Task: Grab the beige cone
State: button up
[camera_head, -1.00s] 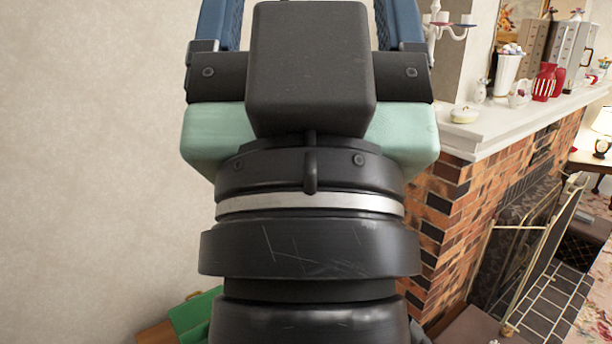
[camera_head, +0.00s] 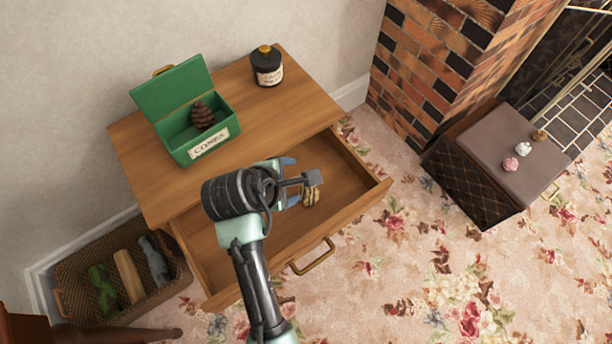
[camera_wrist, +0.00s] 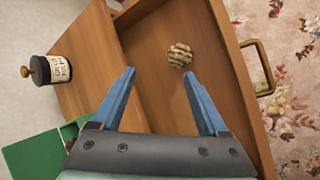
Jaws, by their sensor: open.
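The beige cone (camera_head: 311,195) lies in the open drawer (camera_head: 345,185) of a wooden cabinet, partly hidden by my gripper in the head view. In the wrist view the cone (camera_wrist: 180,55) rests on the bare drawer floor, beyond the fingertips and between their lines, closer to the right finger. My gripper (camera_wrist: 162,73) has its two blue fingers spread wide with nothing between them. In the head view my gripper (camera_head: 289,182) is over the drawer, just left of the cone and apart from it.
A green box (camera_head: 192,150) labelled for cones holds a brown cone (camera_head: 203,115) on the cabinet top. A black jar (camera_head: 267,68) stands behind. A basket (camera_head: 75,265) is at lower left. A dark box (camera_head: 485,150) bears small cones by the brick fireplace (camera_head: 425,70).

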jog(key=n+g, duration=0.1)
send_near(305, 196)
jog(key=b+x, duration=0.3)
jog(key=x, duration=0.2)
jog(key=shift+w+d+f, duration=0.2)
jog(key=shift+w+d, duration=0.1)
jog(key=shift+w, duration=0.05)
jog(key=b+x, duration=0.3)
jog(key=x, duration=0.2)
jog(key=shift+f, duration=0.45)
jog(key=c, duration=1.1)
